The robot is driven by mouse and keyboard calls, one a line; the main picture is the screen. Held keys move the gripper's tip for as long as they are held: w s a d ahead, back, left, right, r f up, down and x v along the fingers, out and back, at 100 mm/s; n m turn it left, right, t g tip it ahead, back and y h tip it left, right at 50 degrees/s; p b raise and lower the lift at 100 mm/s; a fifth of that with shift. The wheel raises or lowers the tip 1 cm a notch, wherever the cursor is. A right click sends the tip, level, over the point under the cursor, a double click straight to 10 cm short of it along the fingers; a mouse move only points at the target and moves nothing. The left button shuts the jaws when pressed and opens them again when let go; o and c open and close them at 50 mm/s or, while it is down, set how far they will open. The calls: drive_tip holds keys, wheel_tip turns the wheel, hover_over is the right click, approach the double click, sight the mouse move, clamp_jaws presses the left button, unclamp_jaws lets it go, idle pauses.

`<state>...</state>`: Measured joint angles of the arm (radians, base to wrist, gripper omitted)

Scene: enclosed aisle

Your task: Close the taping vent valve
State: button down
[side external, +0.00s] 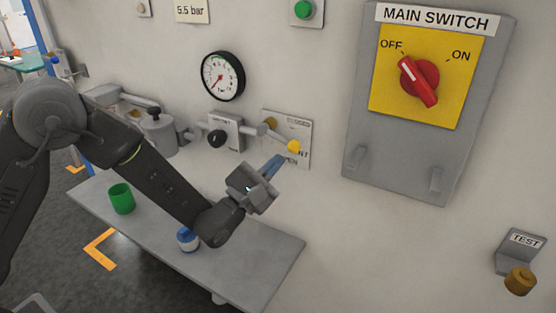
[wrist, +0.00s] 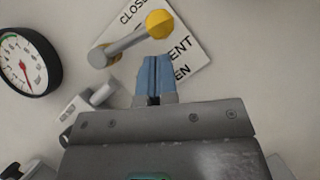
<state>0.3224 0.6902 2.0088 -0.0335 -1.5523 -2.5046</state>
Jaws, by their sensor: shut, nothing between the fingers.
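The vent valve has a grey lever with a yellow ball knob (side external: 294,147) in front of a white label plate (side external: 299,128) on the wall. The knob also shows in the wrist view (wrist: 160,24), with the grey rod (wrist: 126,42) running left from it. The plate reads CLOSED at its top and OPEN at its bottom, partly hidden. The knob stands between these words. My gripper (side external: 275,166) is shut and empty, its blue fingers just below and left of the knob in the side view. The fingertips (wrist: 154,62) appear apart from the knob in the wrist view.
A pressure gauge (side external: 223,76) and a black-knobbed fitting (side external: 217,138) are on the wall at left. A shelf (side external: 262,255) below bears a green cup (side external: 121,198) and a blue-white object (side external: 187,239). The main switch panel (side external: 360,120) is at right.

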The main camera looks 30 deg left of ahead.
drive_tip(key=shift+w+d+r, duration=0.2)
drive_tip(key=shift+d+r, duration=0.15)
drive_tip(key=shift+r, duration=0.25)
drive_tip(key=shift+d+r, duration=0.55)
drive_tip(key=shift+r, duration=0.3)
